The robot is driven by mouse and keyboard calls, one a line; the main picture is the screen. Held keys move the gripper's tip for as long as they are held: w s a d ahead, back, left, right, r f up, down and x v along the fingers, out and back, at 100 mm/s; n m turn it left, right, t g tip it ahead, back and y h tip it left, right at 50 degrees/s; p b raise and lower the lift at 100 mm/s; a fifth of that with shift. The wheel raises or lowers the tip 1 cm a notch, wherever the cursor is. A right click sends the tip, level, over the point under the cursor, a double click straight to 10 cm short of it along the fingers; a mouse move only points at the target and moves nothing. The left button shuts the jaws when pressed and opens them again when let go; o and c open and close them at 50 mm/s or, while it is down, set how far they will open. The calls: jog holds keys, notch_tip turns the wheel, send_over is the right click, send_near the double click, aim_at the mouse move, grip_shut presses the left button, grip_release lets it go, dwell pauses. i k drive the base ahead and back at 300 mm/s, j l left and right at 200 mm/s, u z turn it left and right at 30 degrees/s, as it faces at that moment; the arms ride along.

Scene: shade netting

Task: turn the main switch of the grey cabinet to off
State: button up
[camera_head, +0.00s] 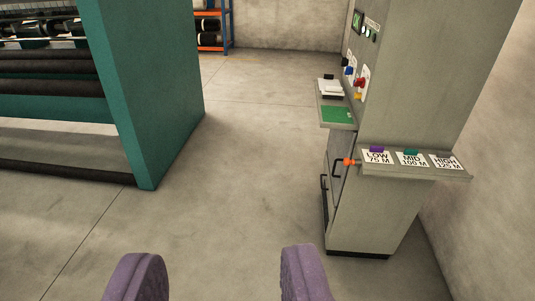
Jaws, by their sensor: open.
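The grey cabinet (410,90) stands on the right, its control face turned left and seen at a steep angle. Small black, blue, red and yellow controls sit on that face. The red one (360,83) is on a white plate, but I cannot tell which control is the main switch or what position any is in. A small dark screen (357,22) is above them. My gripper (220,275) shows two purple fingers at the bottom edge, wide apart with only floor between them. It is well short of the cabinet and to its left.
A side shelf (455,178) carries LOW, MID and HIGH cards; an orange-tipped part (348,161) is beside it. A front ledge (323,116) holds a green pad (337,114). A teal roller machine (150,90) stands left. Floor (240,160) between is clear.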

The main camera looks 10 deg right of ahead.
aim_at(359, 82)
jog(key=i+j+z, duration=0.1)
jog(key=i+z, duration=0.2)
jog(key=i, duration=0.2)
jog(key=i+j+z, duration=0.3)
jog(key=i, duration=0.15)
jog(key=i+j+z, duration=0.3)
jog(key=i, duration=0.15)
jog(key=i+j+u, duration=0.1)
jog(key=i+j, duration=0.15)
jog(key=i, duration=0.45)
jog(key=i+j+u, duration=0.15)
jog(key=i, duration=0.55)
jog(key=i+j+u, duration=0.1)
jog(key=i, duration=0.6)
